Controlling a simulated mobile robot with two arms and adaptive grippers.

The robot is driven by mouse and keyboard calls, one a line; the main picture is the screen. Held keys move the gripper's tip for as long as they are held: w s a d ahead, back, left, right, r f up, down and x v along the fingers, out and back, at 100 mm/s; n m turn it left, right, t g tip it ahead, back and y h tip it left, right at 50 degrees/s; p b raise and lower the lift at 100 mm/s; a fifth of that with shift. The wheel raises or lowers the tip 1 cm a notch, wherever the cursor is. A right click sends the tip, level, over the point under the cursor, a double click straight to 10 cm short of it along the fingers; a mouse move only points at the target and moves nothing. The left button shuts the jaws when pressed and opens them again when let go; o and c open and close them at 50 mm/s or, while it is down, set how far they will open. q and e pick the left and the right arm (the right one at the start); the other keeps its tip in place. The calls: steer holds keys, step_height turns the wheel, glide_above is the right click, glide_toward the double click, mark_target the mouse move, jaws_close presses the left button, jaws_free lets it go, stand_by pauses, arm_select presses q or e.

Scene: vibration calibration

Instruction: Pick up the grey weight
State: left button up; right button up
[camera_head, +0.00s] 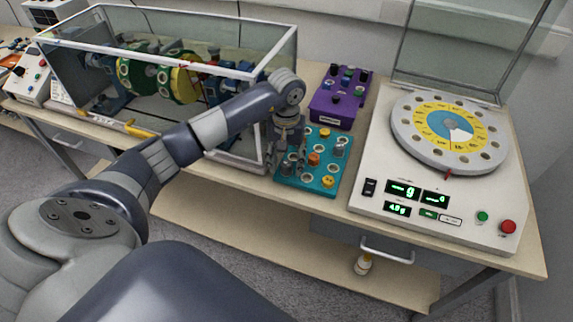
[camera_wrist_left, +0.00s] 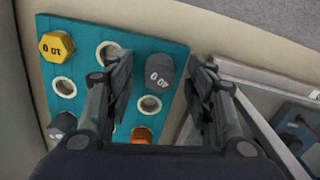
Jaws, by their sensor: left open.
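The teal weight tray (camera_head: 310,185) lies near the table's front edge. My left gripper (camera_head: 289,158) points down over its left part. In the left wrist view a grey hexagonal weight (camera_wrist_left: 159,73) with upside-down digits shows between the spread, open fingers of my left gripper (camera_wrist_left: 163,66), apart from both. Another grey weight (camera_head: 338,148) stands at the tray's right side; it shows partly behind a finger in the wrist view (camera_wrist_left: 62,124). An orange weight (camera_head: 314,159) and a yellow weight (camera_head: 328,181) are also in the tray. My right gripper is not in view.
A purple knob box (camera_head: 338,108) stands behind the tray. A white balance unit (camera_head: 440,217) with a round dial (camera_head: 450,125) is close on the right. A glass-walled rig (camera_head: 190,90) borders the tray on the left. The tray has several empty round holes.

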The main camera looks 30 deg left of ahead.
arm_select(q)
steer(key=shift+f, duration=0.7)
steer(key=c, duration=1.1)
steer(key=shift+o, duration=0.2)
steer(key=shift+r, duration=0.15)
